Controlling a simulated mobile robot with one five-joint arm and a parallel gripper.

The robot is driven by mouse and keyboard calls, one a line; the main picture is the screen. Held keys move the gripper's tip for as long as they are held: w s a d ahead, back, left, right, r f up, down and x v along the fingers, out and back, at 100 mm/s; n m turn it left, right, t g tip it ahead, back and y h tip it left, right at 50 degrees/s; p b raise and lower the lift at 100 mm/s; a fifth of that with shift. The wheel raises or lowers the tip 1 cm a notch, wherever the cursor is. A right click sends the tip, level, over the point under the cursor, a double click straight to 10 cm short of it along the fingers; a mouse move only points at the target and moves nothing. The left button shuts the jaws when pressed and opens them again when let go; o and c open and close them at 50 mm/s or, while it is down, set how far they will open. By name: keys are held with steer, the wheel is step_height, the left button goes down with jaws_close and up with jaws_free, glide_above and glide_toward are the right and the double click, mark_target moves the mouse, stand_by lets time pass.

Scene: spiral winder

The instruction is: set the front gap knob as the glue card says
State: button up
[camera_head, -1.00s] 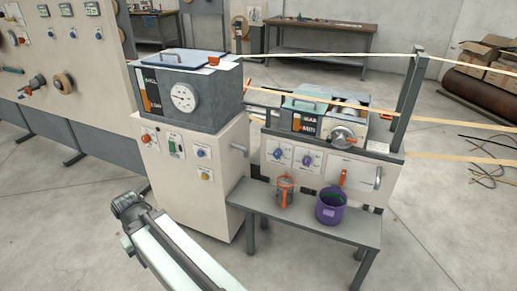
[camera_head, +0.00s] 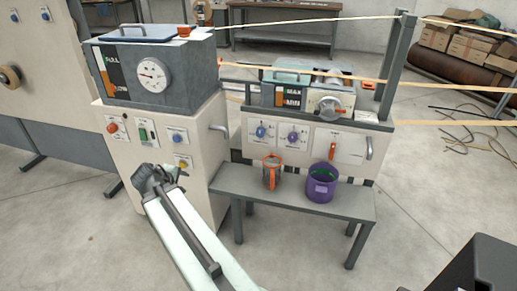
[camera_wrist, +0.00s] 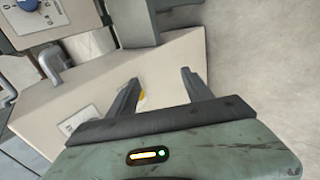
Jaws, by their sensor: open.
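Two blue knobs, a left one (camera_head: 261,132) and a right one (camera_head: 293,137), sit on white plates on the front of the right-hand machine (camera_head: 240,150). A larger silver round dial (camera_head: 327,108) is above them. I cannot tell which is the front gap knob, and no print is readable as the glue card. In the wrist view, my gripper (camera_wrist: 160,80) is open and empty, with its fingers apart before a pale cabinet face. A blue knob (camera_wrist: 27,4) shows at the top left there, well away from the fingers.
A grey bench (camera_head: 300,200) holds an orange-framed jar (camera_head: 272,172) and a purple pot (camera_head: 322,185) below the knobs. The left cabinet (camera_head: 205,150) carries a gauge (camera_head: 154,75), several controls and a handle (camera_head: 217,128). Pale strips run overhead past a grey post (camera_head: 397,65).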

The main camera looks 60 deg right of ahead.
steer(key=s+d+f+n+h+b, duration=0.1)
steer(key=s+d+n+h+b, duration=0.25)
steer(key=d, duration=1.05)
steer(key=n+t+h+b, duration=0.3)
steer(key=n+h+b, duration=0.35)
steer(key=n, duration=0.55)
glide_toward(260, 134)
steer(key=shift+m, duration=0.25)
steer(key=x, duration=0.8)
steer(key=shift+w+d+r, duration=0.1)
steer(key=shift+w+d, duration=0.05)
steer(key=shift+d, duration=0.2)
steer(key=shift+c, duration=0.3)
steer(key=shift+a, duration=0.1)
steer(key=c, duration=1)
steer(key=shift+d, duration=0.25)
jaws_close()
steer(key=shift+a, duration=0.25)
